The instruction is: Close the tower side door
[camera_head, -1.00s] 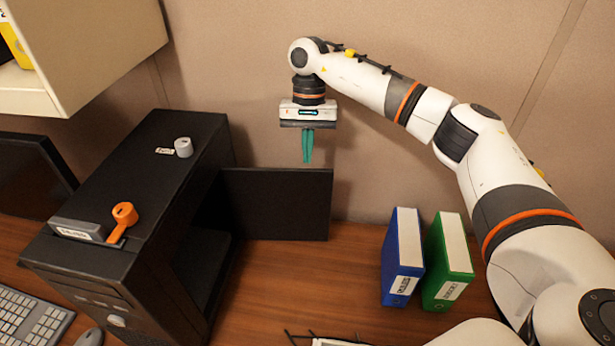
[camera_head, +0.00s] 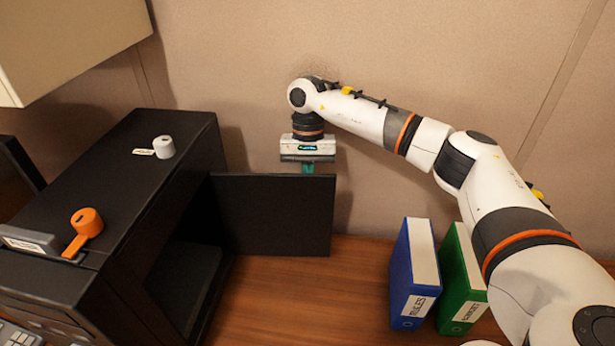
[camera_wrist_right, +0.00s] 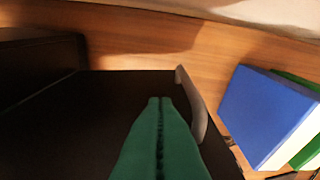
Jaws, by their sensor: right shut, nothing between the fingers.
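The black tower (camera_head: 125,165) stands at the left, and its side facing right is an open dark cavity (camera_head: 190,265). Its black side door (camera_head: 275,215) stands open, jutting right from the far end of the tower, roughly parallel to the wall. My right gripper (camera_head: 308,169) is at the top edge of the door, near its free end. Its teal fingers are mostly hidden behind the door. In the right wrist view the shut fingers (camera_wrist_right: 160,125) are over a dark surface, beside a grey curved strip (camera_wrist_right: 193,104). Contact cannot be told. My left gripper is not in view.
An orange key-like piece (camera_head: 86,225) and a grey one (camera_head: 163,147) are on top of the tower. A blue binder (camera_head: 405,285) and a green binder (camera_head: 455,275) stand upright at the right. The wooden desk (camera_head: 290,300) before the door is clear.

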